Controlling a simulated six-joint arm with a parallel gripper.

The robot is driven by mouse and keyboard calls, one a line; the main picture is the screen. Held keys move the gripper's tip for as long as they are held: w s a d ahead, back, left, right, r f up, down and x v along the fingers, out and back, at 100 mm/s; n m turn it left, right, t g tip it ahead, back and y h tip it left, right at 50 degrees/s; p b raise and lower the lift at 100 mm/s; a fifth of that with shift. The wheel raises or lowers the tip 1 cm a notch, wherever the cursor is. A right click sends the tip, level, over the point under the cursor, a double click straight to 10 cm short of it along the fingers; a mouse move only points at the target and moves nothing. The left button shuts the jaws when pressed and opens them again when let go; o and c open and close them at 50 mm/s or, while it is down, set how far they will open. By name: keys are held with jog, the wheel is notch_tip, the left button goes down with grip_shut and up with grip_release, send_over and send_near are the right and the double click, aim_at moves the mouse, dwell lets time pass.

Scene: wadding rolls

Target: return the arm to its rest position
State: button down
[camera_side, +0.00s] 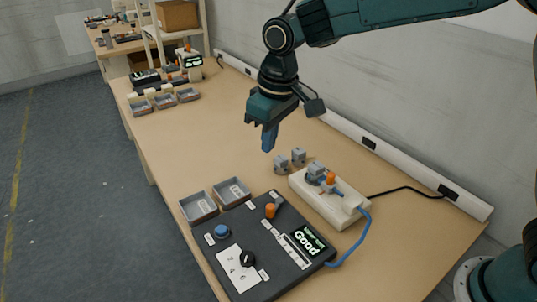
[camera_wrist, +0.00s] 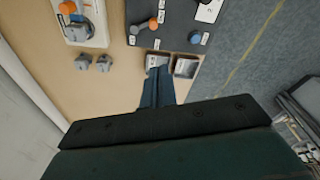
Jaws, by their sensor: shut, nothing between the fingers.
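My gripper (camera_side: 268,137) hangs above the bench in the side view, its blue fingers pointing down and closed together with nothing between them. In the wrist view the shut fingers (camera_wrist: 158,72) point toward the two grey trays, well above them. My arm reaches in from the upper right. The gripper touches nothing on the bench.
Below are a black control panel (camera_side: 240,272) reading "Good", two grey trays (camera_side: 199,207) (camera_side: 232,191), a white fixture (camera_side: 322,208) with a blue cable, and two small grey parts (camera_side: 281,163) (camera_side: 299,156). Similar equipment stands farther back. The middle of the bench (camera_side: 215,130) is clear.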

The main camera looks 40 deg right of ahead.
jog(key=s+d+r+m+t, duration=0.2)
jog(key=s+d+r, duration=0.7)
jog(key=s+d, duration=0.4)
jog(key=s+d+f+m+t, duration=0.1)
jog(key=s+d, duration=0.2)
jog(key=s, duration=0.4)
jog(key=s+d+f+m+t, duration=0.1)
jog(key=s+d, duration=0.3)
jog(key=s, duration=0.3)
jog(key=shift+s+f+h, duration=0.2)
jog(key=shift+f+h, duration=0.05)
jog(key=shift+h, duration=0.05)
